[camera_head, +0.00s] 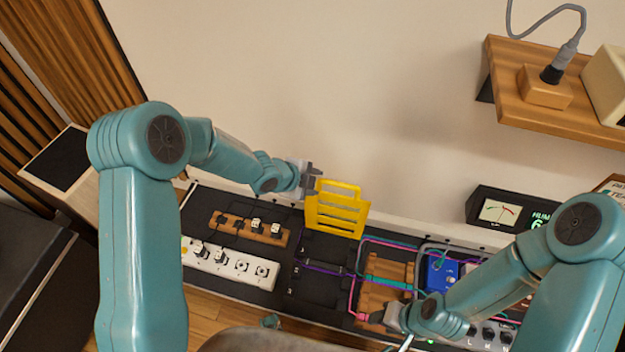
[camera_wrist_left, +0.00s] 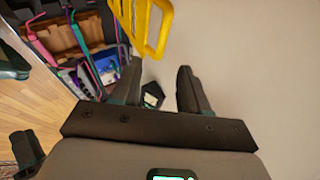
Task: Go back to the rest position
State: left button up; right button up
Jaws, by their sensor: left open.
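My left gripper (camera_head: 312,180) is open, at the upper left edge of a yellow slotted rack (camera_head: 337,222) that stands against the wall at the back of the black board. In the left wrist view, my left gripper's two dark fingers (camera_wrist_left: 158,92) are apart with nothing between them. The yellow rack (camera_wrist_left: 150,25) shows beyond the fingers at the top. My right gripper (camera_head: 395,318) is low over the wooden block area at the front of the board; its fingertips are too small and partly hidden to read.
A white power strip (camera_head: 230,264) and a wooden strip with plugs (camera_head: 248,229) lie on the black board at left. Coloured cables run around a blue pedal (camera_head: 440,272). A meter box (camera_head: 510,210) stands at right. A wooden shelf (camera_head: 510,100) juts from the wall, upper right.

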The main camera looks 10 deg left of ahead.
dwell(0.4)
pick_arm(q)
jog(key=s+f+n+g+y, duration=0.1)
jog(key=s+f+n+g, duration=0.3)
jog(key=s+n, duration=0.85)
jog(key=s+f+n+g, duration=0.2)
jog(key=s+f+n, duration=0.6)
jog(key=s, duration=0.8)
notch_tip(320, 180, up, 15)
jog(key=n+p, duration=0.1)
jog(key=p, duration=1.2)
jog(key=shift+w+f, duration=0.2)
jog(key=shift+w, duration=0.1)
jog(key=shift+o, duration=0.4)
